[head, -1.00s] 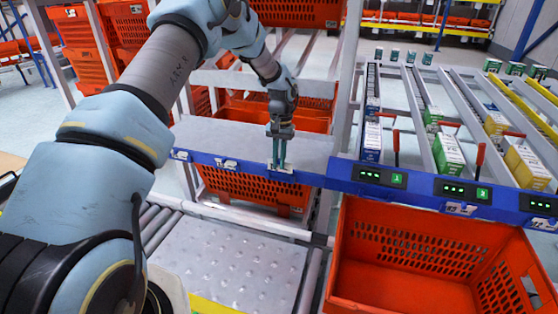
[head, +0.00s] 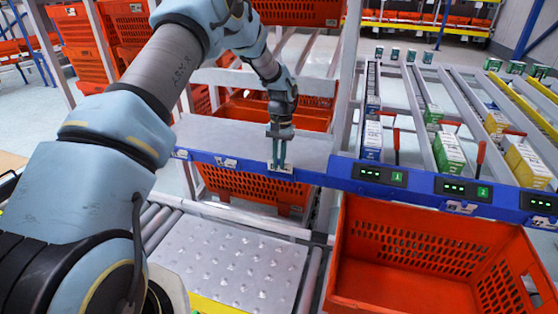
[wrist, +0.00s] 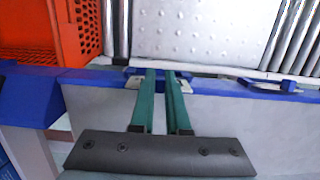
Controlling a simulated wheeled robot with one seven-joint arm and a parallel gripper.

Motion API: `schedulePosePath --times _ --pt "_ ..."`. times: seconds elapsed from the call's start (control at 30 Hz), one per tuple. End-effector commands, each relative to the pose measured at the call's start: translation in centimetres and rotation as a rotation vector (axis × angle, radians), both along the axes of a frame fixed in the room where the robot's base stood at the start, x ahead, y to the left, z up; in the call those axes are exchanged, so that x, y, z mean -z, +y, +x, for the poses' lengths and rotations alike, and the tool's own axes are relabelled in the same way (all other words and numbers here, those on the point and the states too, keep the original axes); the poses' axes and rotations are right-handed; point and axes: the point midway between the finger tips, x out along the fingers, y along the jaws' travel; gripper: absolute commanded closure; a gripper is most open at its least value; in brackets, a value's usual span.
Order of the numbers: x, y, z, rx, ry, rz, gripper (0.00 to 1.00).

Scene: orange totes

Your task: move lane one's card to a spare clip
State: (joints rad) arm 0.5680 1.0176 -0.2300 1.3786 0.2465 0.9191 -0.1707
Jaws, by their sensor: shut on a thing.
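My gripper (head: 279,165) points down at the blue front rail (head: 318,179), left of the lane one display (head: 384,175). Its two green fingers are shut on a small pale card (head: 289,170), mostly hidden by the fingertips, at a clip on the rail. In the wrist view the fingertips (wrist: 161,74) meet at this blue clip, with pale edges showing on both sides. I cannot tell whether the card is seated in the clip. Other clips show further left on the rail, one in the middle (head: 226,162) and one at the end (head: 181,154).
An orange tote (head: 430,255) stands below the lanes at the right. Lane one holds blue-and-white boxes (head: 372,140), with a red lever (head: 396,140) beside them. A grey shelf (head: 225,138) lies behind the rail. A studded metal plate (head: 230,262) and rollers lie in front.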

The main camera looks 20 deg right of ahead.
Motion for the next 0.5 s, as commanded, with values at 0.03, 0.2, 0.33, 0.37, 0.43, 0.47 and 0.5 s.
schedulePosePath --times 0.03,0.2,0.33,0.37,0.43,0.47,0.5 --pt "0.2 0.0 0.0 0.000 0.000 0.000 1.00" --pt "0.6 0.0 0.0 0.000 0.000 0.000 1.00" --pt "0.9 0.0 0.0 0.000 0.000 0.000 1.00" --pt "1.0 0.0 0.0 0.000 0.000 0.000 1.00" --pt "1.2 0.0 0.0 0.000 0.000 0.000 1.00" --pt "1.2 0.0 0.0 0.000 0.000 0.000 1.00" --pt "1.3 0.0 0.0 0.000 0.000 0.000 1.00"
